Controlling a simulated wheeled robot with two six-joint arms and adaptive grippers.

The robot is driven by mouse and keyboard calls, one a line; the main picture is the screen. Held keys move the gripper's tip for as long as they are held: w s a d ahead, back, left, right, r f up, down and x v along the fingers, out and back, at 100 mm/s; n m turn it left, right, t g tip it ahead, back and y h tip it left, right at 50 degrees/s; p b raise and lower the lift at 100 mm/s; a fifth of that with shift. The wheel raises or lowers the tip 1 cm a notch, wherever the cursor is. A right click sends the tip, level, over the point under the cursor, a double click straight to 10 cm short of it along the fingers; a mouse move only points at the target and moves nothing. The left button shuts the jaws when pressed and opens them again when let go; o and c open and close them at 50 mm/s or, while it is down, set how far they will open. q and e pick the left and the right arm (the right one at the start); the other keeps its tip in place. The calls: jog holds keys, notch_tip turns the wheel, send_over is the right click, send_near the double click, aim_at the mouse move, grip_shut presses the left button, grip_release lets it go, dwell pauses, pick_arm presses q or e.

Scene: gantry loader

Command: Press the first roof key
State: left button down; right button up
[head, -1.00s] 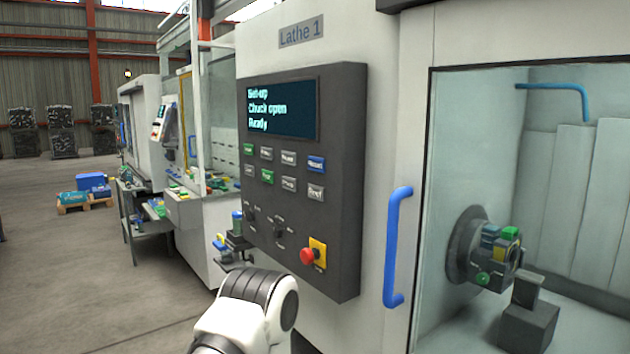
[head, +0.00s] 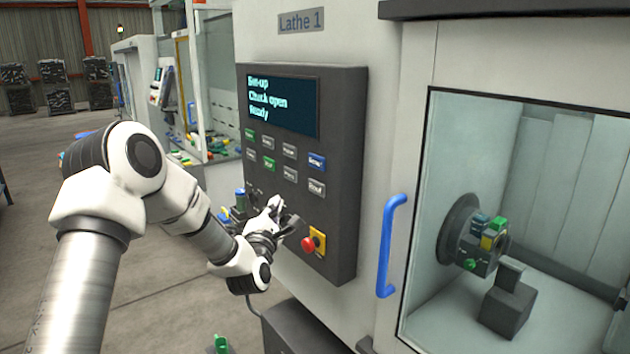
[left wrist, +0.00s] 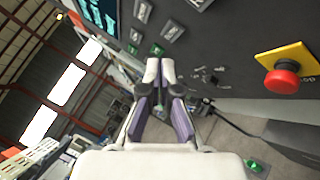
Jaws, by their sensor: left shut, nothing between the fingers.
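The dark control panel (head: 343,180) of Lathe 1 carries two rows of small keys below its screen (head: 283,104). The upper row has a green key (head: 250,134), grey keys and a blue key (head: 317,162). The lower row has grey keys and a green key (head: 270,163). My left gripper (head: 279,208) is shut and empty in front of the lower panel, below the keys. In the left wrist view its fingers (left wrist: 159,70) point toward the panel. My right gripper is out of view.
A red emergency stop (head: 307,244) on a yellow plate sits just right of my left gripper. Small dark knobs are partly hidden behind the gripper. A blue door handle (head: 390,245) stands right of the panel. The chuck (head: 475,238) shows behind the door glass.

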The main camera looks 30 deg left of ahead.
aim_at(316, 188)
pick_arm(q)
jog(key=shift+a+r, duration=0.15)
jog(key=shift+r, duration=0.25)
jog(key=shift+w, duration=0.1)
jog(key=w+d+b, duration=0.1)
jog(key=w+d, duration=0.2)
jog(key=w, duration=0.5)
jog(key=shift+d, duration=0.2)
dwell(1.1)
